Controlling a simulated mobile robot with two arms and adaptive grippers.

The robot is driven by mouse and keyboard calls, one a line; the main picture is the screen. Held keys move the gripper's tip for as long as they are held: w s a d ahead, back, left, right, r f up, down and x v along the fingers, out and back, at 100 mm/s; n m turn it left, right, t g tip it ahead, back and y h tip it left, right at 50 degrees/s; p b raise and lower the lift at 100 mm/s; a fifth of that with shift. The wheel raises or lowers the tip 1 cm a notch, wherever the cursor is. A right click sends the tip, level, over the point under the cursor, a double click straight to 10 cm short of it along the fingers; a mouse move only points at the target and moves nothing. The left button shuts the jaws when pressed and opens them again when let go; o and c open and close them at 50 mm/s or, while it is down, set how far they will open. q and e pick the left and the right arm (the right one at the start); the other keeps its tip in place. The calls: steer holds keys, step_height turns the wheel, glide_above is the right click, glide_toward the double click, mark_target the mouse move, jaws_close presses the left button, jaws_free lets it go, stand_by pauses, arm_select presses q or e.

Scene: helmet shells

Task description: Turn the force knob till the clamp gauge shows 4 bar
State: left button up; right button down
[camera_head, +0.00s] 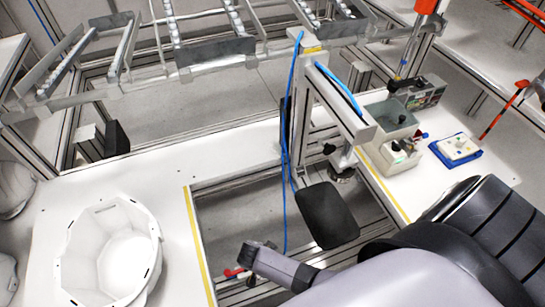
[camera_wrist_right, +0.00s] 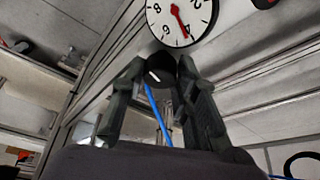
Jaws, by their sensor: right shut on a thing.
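In the right wrist view, the clamp gauge (camera_wrist_right: 181,18) is a round white dial with black numbers and a red needle, partly cut off by the top edge. Its needle points down and slightly right in the picture, near what looks like the 4; the exact reading is hard to tell. The force knob (camera_wrist_right: 160,72) is black with a white mark and sits just below the dial. My right gripper (camera_wrist_right: 160,66) is shut on the knob, one finger on each side. The head view shows my grey right arm at lower right, but not clearly the gauge or knob. My left gripper is out of view.
In the head view, a white helmet shell (camera_head: 113,252) lies on the left of the white table. A post with blue cables (camera_head: 303,110) stands over the table opening. A grey bin (camera_head: 390,118) and blue tray (camera_head: 456,152) are at right.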

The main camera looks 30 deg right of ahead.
steer(key=shift+s+n+t+y+p, duration=0.15)
steer(key=shift+n+t+y+p, duration=0.25)
steer(key=shift+n, duration=1.1)
steer(key=c, duration=1.3)
jaws_free()
steer(key=v, duration=1.2)
steer(key=shift+s, duration=0.15)
